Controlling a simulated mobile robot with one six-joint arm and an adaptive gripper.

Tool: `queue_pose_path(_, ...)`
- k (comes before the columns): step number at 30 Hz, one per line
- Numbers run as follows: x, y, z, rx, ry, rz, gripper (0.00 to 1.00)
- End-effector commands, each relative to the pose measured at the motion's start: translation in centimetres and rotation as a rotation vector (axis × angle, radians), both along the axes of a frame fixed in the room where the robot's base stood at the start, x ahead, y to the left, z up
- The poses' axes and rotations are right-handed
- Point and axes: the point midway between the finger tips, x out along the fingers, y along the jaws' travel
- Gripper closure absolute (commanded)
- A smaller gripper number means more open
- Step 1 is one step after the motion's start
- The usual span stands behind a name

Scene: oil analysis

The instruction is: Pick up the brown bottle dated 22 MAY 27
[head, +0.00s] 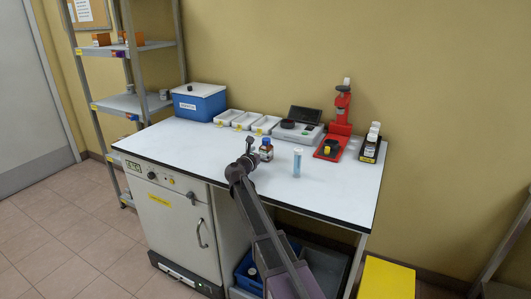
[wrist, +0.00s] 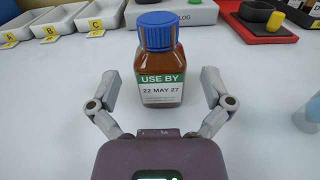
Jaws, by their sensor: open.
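The brown bottle (wrist: 163,62) has a blue cap and a green and white label reading "USE BY 22 MAY 27". It stands upright on the white bench, and it also shows in the head view (head: 266,151) just right of the arm's end. My gripper (wrist: 160,92) is open, with one finger on each side of the bottle's lower part. Gaps show between the fingers and the glass, and the fingers do not appear to touch it. In the head view my gripper (head: 250,151) is partly hidden by my own wrist.
A clear tube with blue content (head: 297,163) stands right of the bottle. White trays (head: 244,121) marked A, B and C and a grey device (head: 298,132) lie behind. A red stand (head: 333,147) and dark bottles (head: 370,148) are at right; a blue box (head: 199,104) is at left.

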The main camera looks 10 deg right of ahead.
Motion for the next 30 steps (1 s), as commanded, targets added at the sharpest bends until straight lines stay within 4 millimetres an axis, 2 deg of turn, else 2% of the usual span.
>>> queue_pose_path(3,1.4,-0.9,-0.1,0.0,0.0,0.0,0.0)
queue_pose_path(9,2.7,-2.1,-0.1,0.0,0.0,0.0,0.0)
queue_pose_path(28,2.8,-2.1,-0.1,0.0,0.0,0.002,0.0)
queue_pose_path(30,2.8,-2.1,-0.1,0.0,0.0,0.003,0.21)
